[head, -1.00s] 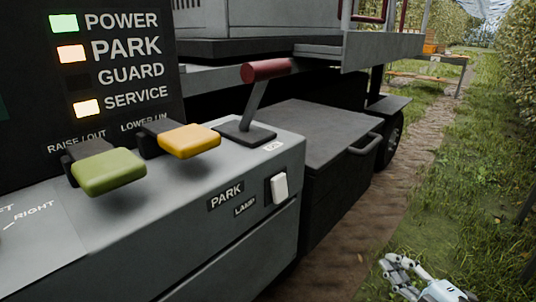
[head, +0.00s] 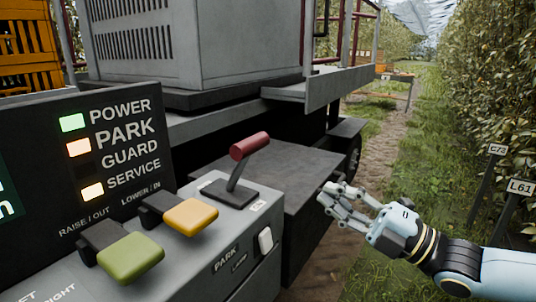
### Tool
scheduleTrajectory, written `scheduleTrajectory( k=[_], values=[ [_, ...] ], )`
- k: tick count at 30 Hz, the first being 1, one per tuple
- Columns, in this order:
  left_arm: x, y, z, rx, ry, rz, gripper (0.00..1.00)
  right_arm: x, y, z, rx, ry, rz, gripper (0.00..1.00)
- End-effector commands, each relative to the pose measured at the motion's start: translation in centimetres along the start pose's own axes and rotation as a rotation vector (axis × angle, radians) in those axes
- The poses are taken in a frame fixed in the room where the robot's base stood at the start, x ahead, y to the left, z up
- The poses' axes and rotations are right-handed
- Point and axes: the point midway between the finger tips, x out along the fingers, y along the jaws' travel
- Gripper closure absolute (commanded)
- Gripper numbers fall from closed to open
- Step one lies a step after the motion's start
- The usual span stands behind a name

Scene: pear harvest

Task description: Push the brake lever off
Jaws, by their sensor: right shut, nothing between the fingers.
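The brake lever (head: 240,165) has a dark red grip on a slanted grey stem, rising from a dark base plate at the far end of the grey control console (head: 222,232). It leans toward the right of the picture. A "PARK" label sits on the console's front below it. My right gripper (head: 327,193) is to the right of the lever, over the dark box, apart from the lever, with fingers pointing left. It is shut and empty. My left gripper is out of view.
Yellow (head: 191,216) and green (head: 131,258) paddles stand on the console to the left of the lever. A white rocker switch (head: 265,241) is on the front face. A dark box (head: 285,168) lies behind. Grass and sign posts (head: 487,180) line the right.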

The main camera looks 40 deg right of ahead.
Motion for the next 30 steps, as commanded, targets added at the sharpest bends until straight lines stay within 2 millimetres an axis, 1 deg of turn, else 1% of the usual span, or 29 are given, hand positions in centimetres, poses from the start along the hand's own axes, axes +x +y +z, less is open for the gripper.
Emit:
scheduleTrajectory(
  k=[2, 5, 8, 18, 21, 25, 30],
  values=[
    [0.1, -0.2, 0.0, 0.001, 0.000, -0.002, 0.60, 0.3, 0.0, 0.0, 0.000, 0.000, 0.002, 1.00],
    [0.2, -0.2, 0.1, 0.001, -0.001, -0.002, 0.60, 1.4, 0.0, 0.0, 0.000, 0.000, 0.005, 1.00],
    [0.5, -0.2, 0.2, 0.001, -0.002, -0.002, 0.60, 3.2, 0.1, 0.0, 0.000, 0.000, 0.007, 1.00],
    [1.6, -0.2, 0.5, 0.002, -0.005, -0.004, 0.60, 10.4, 0.1, 0.1, -0.002, -0.003, 0.006, 1.00],
    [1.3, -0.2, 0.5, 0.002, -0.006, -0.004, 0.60, 12.0, 0.2, 0.0, 0.000, -0.002, 0.005, 1.00],
    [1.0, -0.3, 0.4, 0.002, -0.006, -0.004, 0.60, 13.3, 0.1, 0.0, 0.000, -0.002, 0.002, 1.00],
    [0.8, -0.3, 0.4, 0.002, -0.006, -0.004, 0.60, 14.0, 0.1, 0.0, 0.000, -0.001, 0.000, 1.00]
  ],
)
